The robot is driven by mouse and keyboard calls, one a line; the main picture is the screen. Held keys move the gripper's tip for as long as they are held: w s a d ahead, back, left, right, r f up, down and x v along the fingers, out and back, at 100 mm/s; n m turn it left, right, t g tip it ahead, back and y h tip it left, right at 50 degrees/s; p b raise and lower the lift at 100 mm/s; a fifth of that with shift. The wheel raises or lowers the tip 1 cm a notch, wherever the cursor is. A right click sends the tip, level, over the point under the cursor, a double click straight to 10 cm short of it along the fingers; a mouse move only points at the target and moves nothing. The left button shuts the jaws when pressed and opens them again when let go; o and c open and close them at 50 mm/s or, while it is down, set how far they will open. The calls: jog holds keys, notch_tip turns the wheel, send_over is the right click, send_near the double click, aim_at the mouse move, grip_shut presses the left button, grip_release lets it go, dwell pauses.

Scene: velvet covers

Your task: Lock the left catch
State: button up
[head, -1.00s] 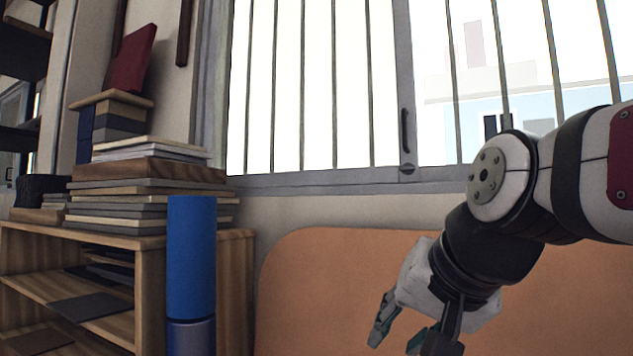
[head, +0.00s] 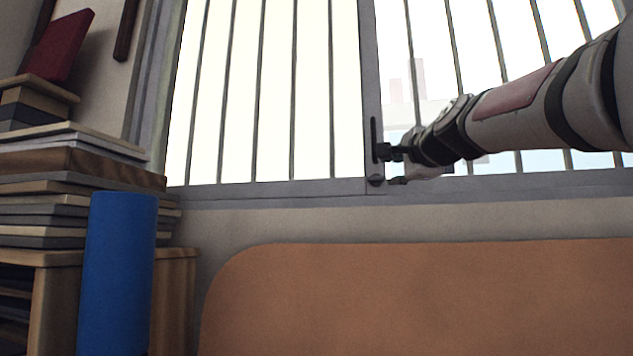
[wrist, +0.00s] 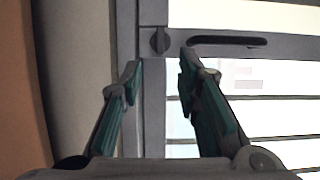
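One catch, a small round dark knob (head: 376,181), sits at the bottom of the window's upright frame bar, just below a dark slotted handle (head: 374,140). In the wrist view the catch (wrist: 160,41) shows a raised ridge across its face, and the handle (wrist: 228,40) lies to its right. My gripper (head: 391,167) is at the window, close to the catch's right side in the head view. In the wrist view my gripper (wrist: 159,73) is open and empty, its teal-lined fingers apart with the catch ahead between their tips. I cannot tell whether a finger touches the frame.
Upright bars cross the window behind my gripper. An orange-brown rounded panel (head: 420,300) stands below the sill (head: 270,192). A blue cylinder (head: 118,270) and a stack of boards (head: 70,185) on a wooden shelf are at the left, clear of my arm.

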aim_at(377, 178)
jog(key=w+p, duration=0.1)
jog(key=w, duration=0.2)
jog(key=w+p, duration=0.1)
jog(key=w, duration=0.2)
jog(key=w+a+p, duration=0.1)
jog(key=w, duration=0.2)
jog(key=shift+w+p, duration=0.2)
jog(key=shift+p, duration=0.2)
grip_shut()
